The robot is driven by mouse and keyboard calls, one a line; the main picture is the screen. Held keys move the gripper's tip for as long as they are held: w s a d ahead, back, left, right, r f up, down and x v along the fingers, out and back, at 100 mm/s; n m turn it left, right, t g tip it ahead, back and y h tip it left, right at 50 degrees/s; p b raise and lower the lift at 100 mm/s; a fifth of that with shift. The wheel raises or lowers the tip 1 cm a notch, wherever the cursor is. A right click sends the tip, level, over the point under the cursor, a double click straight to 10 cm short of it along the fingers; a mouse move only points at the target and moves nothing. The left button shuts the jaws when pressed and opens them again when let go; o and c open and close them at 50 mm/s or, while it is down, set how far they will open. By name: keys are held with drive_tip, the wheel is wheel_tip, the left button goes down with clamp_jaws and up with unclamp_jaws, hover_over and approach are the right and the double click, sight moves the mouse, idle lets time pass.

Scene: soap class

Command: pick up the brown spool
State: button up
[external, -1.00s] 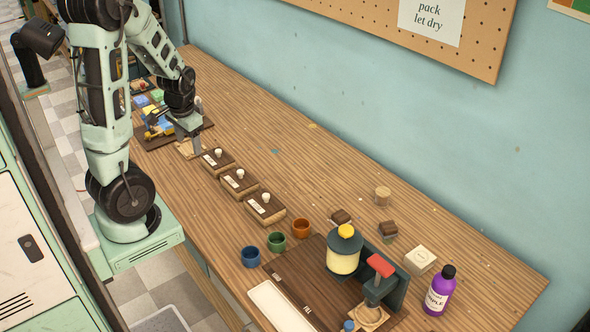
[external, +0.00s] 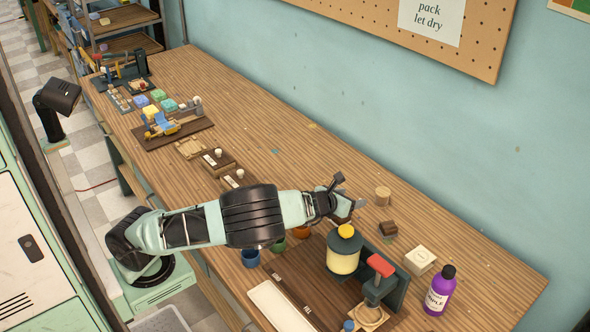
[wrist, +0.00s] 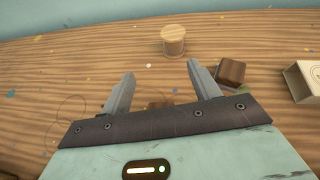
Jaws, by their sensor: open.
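The brown spool (external: 382,196) is a small light-brown cylinder standing upright on the wooden table. It also shows in the wrist view (wrist: 173,41), at the top centre, beyond my fingertips. My gripper (external: 350,190) is open and sits just left of the spool in the external view. In the wrist view, my two fingers (wrist: 161,68) are spread and empty, pointing toward the spool without touching it.
A dark brown block (wrist: 230,73) is just right of my right finger. A cream box (external: 420,261), a yellow-capped jar (external: 344,252) and a purple bottle (external: 439,291) stand nearby. The table behind the spool is clear.

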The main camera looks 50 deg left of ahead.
sight(380, 197)
drive_tip(key=shift+w+d+f+m+h, duration=0.1)
drive_tip(key=shift+d+m+h, duration=0.2)
drive_tip(key=shift+d+m, duration=0.55)
drive_tip(key=shift+w+d+t, duration=0.25)
drive_tip(key=shift+d+t, duration=0.05)
drive_tip(key=shift+d, duration=0.1)
drive_tip(key=x, duration=1.1)
drive_tip(key=shift+w+f, duration=0.1)
drive_tip(key=shift+f, duration=0.1)
drive_tip(key=shift+a+f+p+x, duration=0.15)
drive_tip(key=shift+p+x, duration=0.1)
drive_tip(key=shift+x, duration=1.15)
drive_tip(key=shift+a+f+p+x, duration=0.15)
drive_tip(key=shift+p+x, duration=0.1)
drive_tip(key=shift+x, duration=1.15)
drive_tip(key=c, duration=1.1)
